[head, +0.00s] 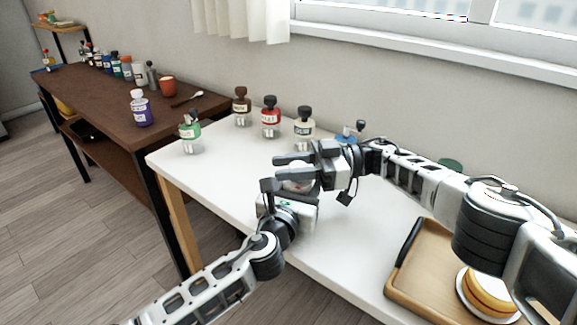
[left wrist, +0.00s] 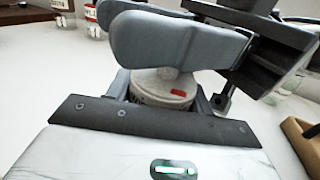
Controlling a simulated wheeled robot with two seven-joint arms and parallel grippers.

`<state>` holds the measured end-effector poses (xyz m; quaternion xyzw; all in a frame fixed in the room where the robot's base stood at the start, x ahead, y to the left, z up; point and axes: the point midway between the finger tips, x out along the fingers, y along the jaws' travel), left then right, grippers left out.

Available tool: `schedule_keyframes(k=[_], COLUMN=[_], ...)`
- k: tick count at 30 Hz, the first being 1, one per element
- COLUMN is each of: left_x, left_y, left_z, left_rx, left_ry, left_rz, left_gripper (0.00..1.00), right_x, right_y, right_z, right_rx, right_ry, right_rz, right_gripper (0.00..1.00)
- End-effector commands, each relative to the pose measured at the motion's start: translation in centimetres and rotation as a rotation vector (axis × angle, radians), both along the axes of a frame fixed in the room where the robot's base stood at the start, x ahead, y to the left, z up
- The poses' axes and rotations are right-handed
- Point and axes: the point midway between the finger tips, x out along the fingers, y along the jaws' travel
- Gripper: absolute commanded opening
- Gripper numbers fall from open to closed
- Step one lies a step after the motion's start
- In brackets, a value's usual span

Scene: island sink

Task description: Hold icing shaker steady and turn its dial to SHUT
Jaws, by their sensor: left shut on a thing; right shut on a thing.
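The icing shaker (left wrist: 163,88) shows in the left wrist view as a round, pale speckled top with a red mark and partly hidden lettering. My left gripper (head: 284,192) is shut around its body from the near side. My right gripper (head: 284,167) reaches in from the right above the shaker, its fingers shut on the dial on top; they also show in the left wrist view (left wrist: 180,42). The fingers cover most of the dial, so its setting cannot be read. In the head view only a little of the white shaker (head: 297,184) shows between the grippers.
A wooden tray (head: 408,283) with a plated cake (head: 487,290) lies at right. The table's front left is clear.

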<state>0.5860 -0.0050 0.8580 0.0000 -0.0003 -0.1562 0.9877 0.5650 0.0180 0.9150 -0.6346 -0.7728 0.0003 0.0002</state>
Motion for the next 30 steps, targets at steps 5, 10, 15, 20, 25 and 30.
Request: schedule_keyframes(k=[5,10,15,20,25,30], left_x=[-0.1,-0.1,0.0,0.0,0.0,0.0], left_y=[-0.2,-0.1,0.0,0.1,0.1,0.1], left_z=[-0.2,-0.2,-0.1,-0.1,-0.1,-0.1], left_rx=[0.002,0.001,0.001,0.002,0.002,0.002], left_ry=[0.002,0.003,0.003,0.003,0.003,0.003], left_rz=[-0.005,-0.002,0.0,0.002,0.002,0.002], left_gripper=[0.26,0.26,0.26,0.26,0.26,0.26], right_x=[0.0,0.0,0.0,0.0,0.0,0.0], right_y=[0.0,0.0,0.0,-0.1,-0.1,0.0], right_z=[0.0,0.0,0.6,2.5,6.1,8.7], right_rx=[0.0,0.0,0.001,0.001,0.001,0.001], right_ry=[0.0,0.0,-0.001,-0.003,-0.005,-0.003], right_rz=[-0.001,0.0,0.001,0.002,0.0,-0.001], right_gripper=[0.54,0.54,0.54,0.54,0.54,0.54])
